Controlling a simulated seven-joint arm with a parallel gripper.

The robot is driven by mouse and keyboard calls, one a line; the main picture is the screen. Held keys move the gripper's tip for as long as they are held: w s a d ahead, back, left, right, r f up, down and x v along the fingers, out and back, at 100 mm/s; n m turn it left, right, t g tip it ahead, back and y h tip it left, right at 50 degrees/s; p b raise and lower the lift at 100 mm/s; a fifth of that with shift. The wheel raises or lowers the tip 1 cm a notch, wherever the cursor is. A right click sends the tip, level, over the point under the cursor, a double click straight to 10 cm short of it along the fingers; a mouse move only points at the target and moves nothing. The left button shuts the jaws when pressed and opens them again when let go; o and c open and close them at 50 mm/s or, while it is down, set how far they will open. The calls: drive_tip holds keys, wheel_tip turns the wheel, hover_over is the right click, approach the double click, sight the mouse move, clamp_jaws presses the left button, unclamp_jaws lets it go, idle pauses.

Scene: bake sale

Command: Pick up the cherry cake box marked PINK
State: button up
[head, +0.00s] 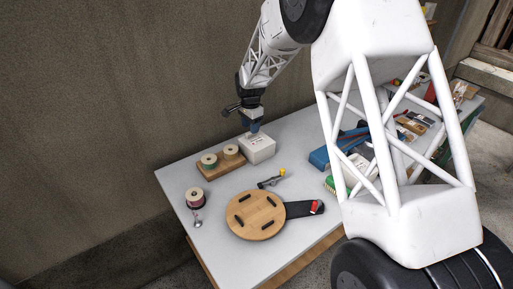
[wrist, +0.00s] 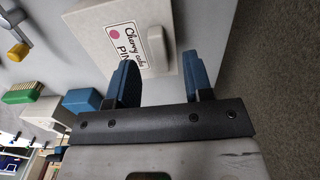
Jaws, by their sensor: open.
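The cherry cake box (head: 258,151) is a white box at the back edge of the table. In the wrist view the box (wrist: 95,22) bears a label with a pink dot and the partly hidden words "Cherry" and "PIN". A pale raised handle (wrist: 157,48) stands on its lid. My gripper (head: 255,128) is right above the box, pointing down. In the wrist view my gripper (wrist: 160,62) has its two blue fingers apart, with the handle between their tips. I cannot tell whether the fingers touch it.
A wooden board with two spools (head: 209,161) lies left of the box. A round wooden board (head: 246,220), a spool (head: 195,196) and a yellow-tipped tool (head: 272,181) are nearer. A blue object (head: 320,158) is to the right. The wall is close behind.

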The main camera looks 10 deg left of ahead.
drive_tip(key=shift+f, duration=1.5)
drive_tip(key=shift+c, duration=0.3)
clamp_jaws()
wheel_tip(320, 180, up, 10)
idle(0.4)
